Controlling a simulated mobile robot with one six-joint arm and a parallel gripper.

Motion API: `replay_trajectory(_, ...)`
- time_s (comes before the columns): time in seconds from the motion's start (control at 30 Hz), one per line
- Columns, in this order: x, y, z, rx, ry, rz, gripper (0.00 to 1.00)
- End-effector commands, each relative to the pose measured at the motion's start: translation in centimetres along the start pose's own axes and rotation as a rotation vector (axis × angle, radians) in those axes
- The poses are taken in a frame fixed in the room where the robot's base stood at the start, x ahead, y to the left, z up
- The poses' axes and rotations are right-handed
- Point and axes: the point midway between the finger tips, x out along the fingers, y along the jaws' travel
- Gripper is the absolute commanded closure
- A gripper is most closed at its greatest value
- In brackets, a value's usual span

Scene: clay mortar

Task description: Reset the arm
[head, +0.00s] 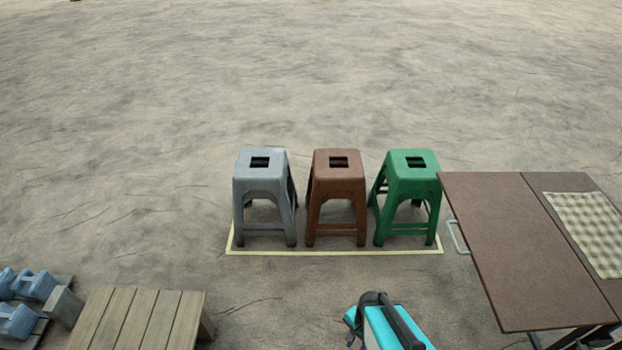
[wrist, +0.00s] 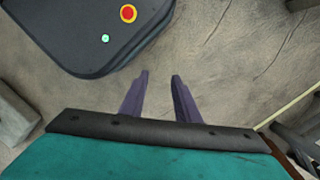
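My gripper (wrist: 161,74) shows in the wrist view as two dark purple fingers. Their tips are apart, with bare ground visible between them and nothing held. It points down over the ground, near the dark base of my body, which carries a red button and a green light. In the head view, part of my teal and black arm shows at the bottom edge, right of centre. The gripper's fingers cannot be made out there.
Grey (head: 262,190), brown (head: 337,185) and green (head: 412,182) stools stand in a row inside a pale yellow outline (head: 335,253). A brown table (head: 505,240) with a checked cloth (head: 585,230) stands right. A wooden platform (head: 135,318) and blue-grey objects (head: 35,286) lie lower left. Ground behind is clear.

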Motion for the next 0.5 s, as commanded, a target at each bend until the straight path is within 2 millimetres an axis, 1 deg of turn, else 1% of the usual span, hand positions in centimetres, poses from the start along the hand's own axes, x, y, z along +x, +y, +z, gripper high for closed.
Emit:
replay_trajectory(0.03, 0.1, 0.8, 0.5, -0.067, -0.017, 0.032, 0.71)
replay_trajectory(0.2, 0.1, 3.5, 1.8, -0.293, -0.083, 0.124, 0.71)
replay_trajectory(0.5, -0.8, 7.1, 3.5, -0.667, -0.226, 0.229, 0.71)
